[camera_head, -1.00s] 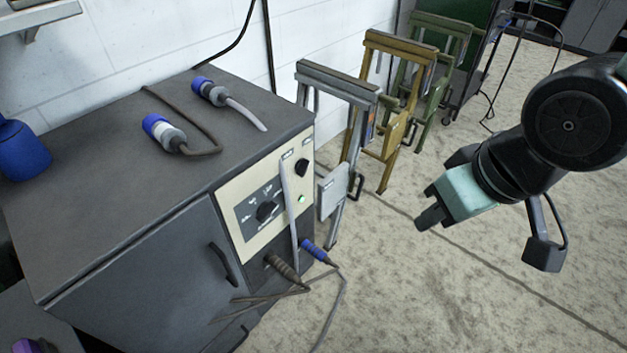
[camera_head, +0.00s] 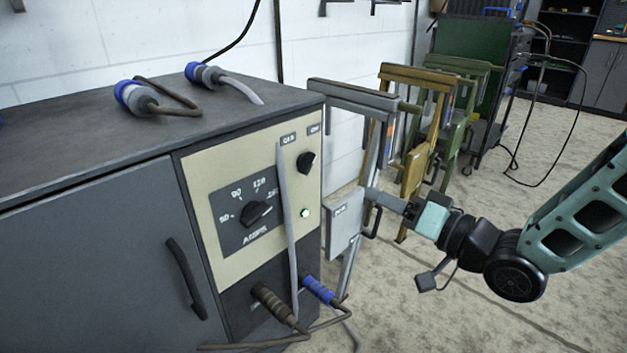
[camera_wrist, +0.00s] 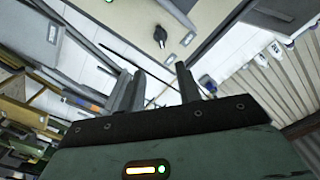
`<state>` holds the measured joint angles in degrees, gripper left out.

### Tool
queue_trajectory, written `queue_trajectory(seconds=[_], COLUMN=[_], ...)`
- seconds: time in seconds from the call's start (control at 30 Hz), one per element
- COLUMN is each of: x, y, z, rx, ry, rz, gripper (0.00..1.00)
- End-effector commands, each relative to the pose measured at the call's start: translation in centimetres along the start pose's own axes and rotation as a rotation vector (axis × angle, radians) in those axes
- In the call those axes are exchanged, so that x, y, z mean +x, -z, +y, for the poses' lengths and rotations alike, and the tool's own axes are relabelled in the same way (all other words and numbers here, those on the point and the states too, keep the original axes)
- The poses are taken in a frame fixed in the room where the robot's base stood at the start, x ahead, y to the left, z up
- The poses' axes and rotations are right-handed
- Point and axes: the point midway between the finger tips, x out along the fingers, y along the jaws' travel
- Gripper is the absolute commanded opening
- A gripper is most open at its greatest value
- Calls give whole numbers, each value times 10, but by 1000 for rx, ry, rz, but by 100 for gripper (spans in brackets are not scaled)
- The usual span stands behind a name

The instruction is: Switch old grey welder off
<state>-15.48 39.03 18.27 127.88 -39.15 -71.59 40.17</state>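The grey welder (camera_head: 95,255) is a dark cabinet at left in the head view, with a beige control panel (camera_head: 205,185). A black switch knob (camera_head: 306,162) sits at the panel's upper right, under labels that seem to read OFF and ON. A green lamp (camera_head: 305,213) glows below it. A larger amps dial (camera_head: 257,213) is to the left. My gripper (camera_head: 385,203) is right of the panel, apart from it, pointing left. In the wrist view my gripper (camera_wrist: 158,75) has its fingers apart with nothing between them; a black knob (camera_wrist: 160,37) shows beyond them.
A pale strip (camera_head: 287,220) hangs in front of the panel. Two cable plugs (camera_head: 318,290) stick out below. Blue-ended connectors (camera_head: 135,97) lie on the cabinet top. Grey (camera_head: 350,100), yellow (camera_head: 425,85) and green folded stands are behind my gripper. Open floor (camera_head: 430,320) lies at right.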

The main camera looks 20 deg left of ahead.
Motion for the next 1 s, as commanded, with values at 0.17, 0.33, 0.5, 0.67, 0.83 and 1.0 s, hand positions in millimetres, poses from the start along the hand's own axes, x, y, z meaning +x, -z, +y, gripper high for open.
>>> queue_trajectory(seconds=[0.17, 0.33, 0.5, 0.67, 0.83, 1.0], x=[24, 59, 94, 127, 153, 167], y=[-1, -2, -2, -2, -1, 0], z=[-1, -1, -1, 0, 0, -1], rx=[-1, -2, -2, -1, -1, -1], ry=[6, 6, 5, 3, 1, 1], rz=[1, 1, 1, 1, 0, 1], gripper=[34, 34, 34, 34, 34, 34])
